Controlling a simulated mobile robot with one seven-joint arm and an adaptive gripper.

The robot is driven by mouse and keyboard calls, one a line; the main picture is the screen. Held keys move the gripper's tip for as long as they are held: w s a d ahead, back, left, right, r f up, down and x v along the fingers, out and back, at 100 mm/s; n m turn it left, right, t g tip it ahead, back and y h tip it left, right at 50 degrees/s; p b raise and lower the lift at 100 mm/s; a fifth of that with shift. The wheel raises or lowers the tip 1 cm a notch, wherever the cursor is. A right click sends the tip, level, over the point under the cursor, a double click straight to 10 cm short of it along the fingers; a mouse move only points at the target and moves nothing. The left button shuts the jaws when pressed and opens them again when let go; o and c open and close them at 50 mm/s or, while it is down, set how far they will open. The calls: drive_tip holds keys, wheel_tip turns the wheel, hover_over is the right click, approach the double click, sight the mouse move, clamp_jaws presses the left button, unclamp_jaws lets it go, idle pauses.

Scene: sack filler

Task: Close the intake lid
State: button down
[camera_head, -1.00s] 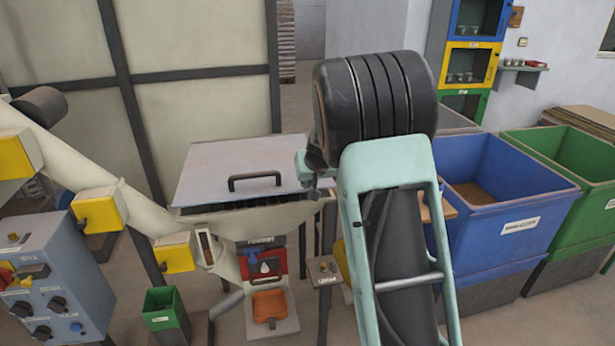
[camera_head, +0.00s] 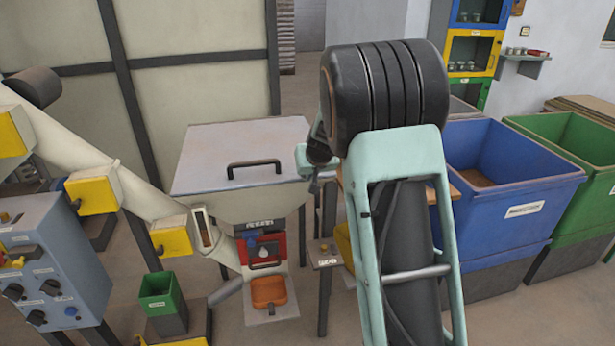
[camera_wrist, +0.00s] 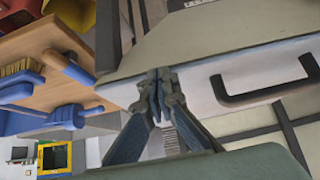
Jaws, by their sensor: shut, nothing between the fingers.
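The intake lid (camera_head: 245,145) is a grey flat panel with a black bar handle (camera_head: 254,167). In the head view it lies over the top of the cream hopper (camera_head: 250,203), with no dark gap showing along its front edge. In the wrist view the lid (camera_wrist: 205,92) and its handle (camera_wrist: 265,86) show to the right. My gripper (camera_wrist: 158,82) is shut and empty, its tips at the lid's edge near a corner. I cannot tell whether they touch it. In the head view my arm hides part of the gripper at the lid's right side.
A blue bin (camera_head: 510,205) and a green bin (camera_head: 570,160) stand to the right. A slanted conveyor tube (camera_head: 90,150) and a control box (camera_head: 48,262) are on the left. A wooden board (camera_wrist: 45,70) with a brush and blue-handled tools shows in the wrist view.

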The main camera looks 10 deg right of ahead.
drive_tip(key=shift+s+f, duration=0.15)
drive_tip(key=shift+f, duration=0.15)
